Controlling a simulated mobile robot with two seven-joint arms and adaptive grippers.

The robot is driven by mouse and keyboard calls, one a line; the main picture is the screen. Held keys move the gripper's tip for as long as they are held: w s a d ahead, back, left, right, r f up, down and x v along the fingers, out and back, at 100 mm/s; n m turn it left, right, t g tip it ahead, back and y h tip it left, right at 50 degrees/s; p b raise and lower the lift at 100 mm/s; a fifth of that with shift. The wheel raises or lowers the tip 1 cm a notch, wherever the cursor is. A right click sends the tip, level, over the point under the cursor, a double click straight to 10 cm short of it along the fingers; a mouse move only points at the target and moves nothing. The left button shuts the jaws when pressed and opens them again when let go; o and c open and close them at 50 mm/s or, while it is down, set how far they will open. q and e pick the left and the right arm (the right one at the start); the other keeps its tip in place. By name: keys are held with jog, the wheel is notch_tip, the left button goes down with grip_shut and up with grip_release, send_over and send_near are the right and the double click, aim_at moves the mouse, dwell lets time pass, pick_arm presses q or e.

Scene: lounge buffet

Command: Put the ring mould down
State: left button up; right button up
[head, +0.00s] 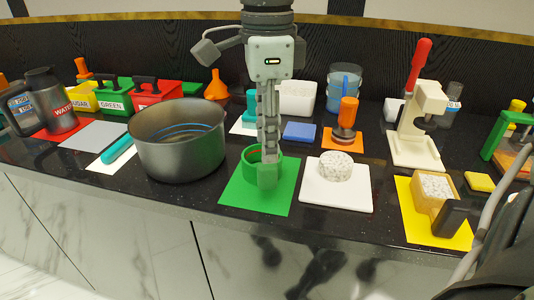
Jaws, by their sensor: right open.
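The green ring mould (248,158) stands on a green mat (240,197) near the counter's front edge. My right gripper (267,178) comes down from above, its fingers pointing straight down at the mould's front side. Seen edge-on, the fingers overlap in the picture and hide part of the ring's wall. The gripper is open; whether its fingers touch the ring cannot be told. My left gripper is not in view.
A large grey pot (178,150) stands left of the mould. A white board (336,195) with a speckled white round piece (336,166) lies to the right. An orange-handled tamper (346,120) and a red-handled press (417,115) stand behind and right.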

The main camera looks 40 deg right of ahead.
notch_tip(320, 180, up, 8)
jog(key=shift+f, duration=0.25)
dwell(0.5)
